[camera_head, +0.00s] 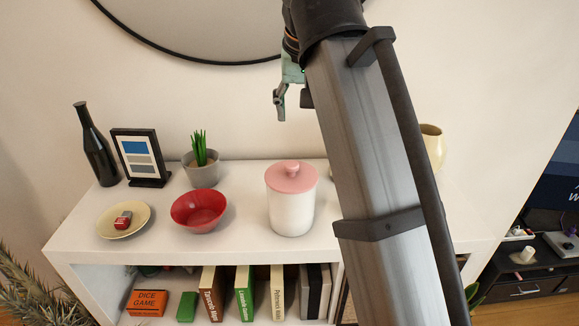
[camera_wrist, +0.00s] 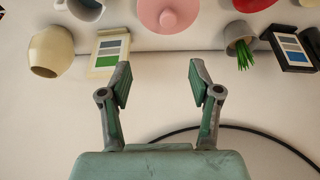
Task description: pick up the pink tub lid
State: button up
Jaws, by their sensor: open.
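The pink tub lid (camera_head: 291,177) with a round knob sits on top of a white tub (camera_head: 291,212) on the shelf top. In the wrist view the pink lid (camera_wrist: 169,14) shows at the top edge, partly cut off, beyond my fingertips. My gripper (camera_wrist: 157,75) is open and empty, its two fingers wide apart. In the head view my gripper (camera_head: 281,102) hangs in the air above and behind the lid, close to the wall side, and partly hidden by my arm.
A red bowl (camera_head: 199,211), a potted plant (camera_head: 203,175), a picture frame (camera_head: 141,157), a dark bottle (camera_head: 96,146) and a plate (camera_head: 123,220) stand left of the tub. A cream vase (camera_head: 433,146) stands right, behind my arm. Books (camera_head: 245,292) fill the shelf below.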

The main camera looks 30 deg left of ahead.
jog(key=s, duration=0.1)
jog(key=p, duration=0.5)
send_near(292, 164)
jog(key=x, duration=0.5)
jog(key=shift+w+d+r, duration=0.1)
jog(key=shift+w, duration=0.1)
jog(key=shift+p+x, duration=1.4)
jog(key=shift+x, duration=1.25)
jog(key=shift+s, duration=0.2)
grip_shut()
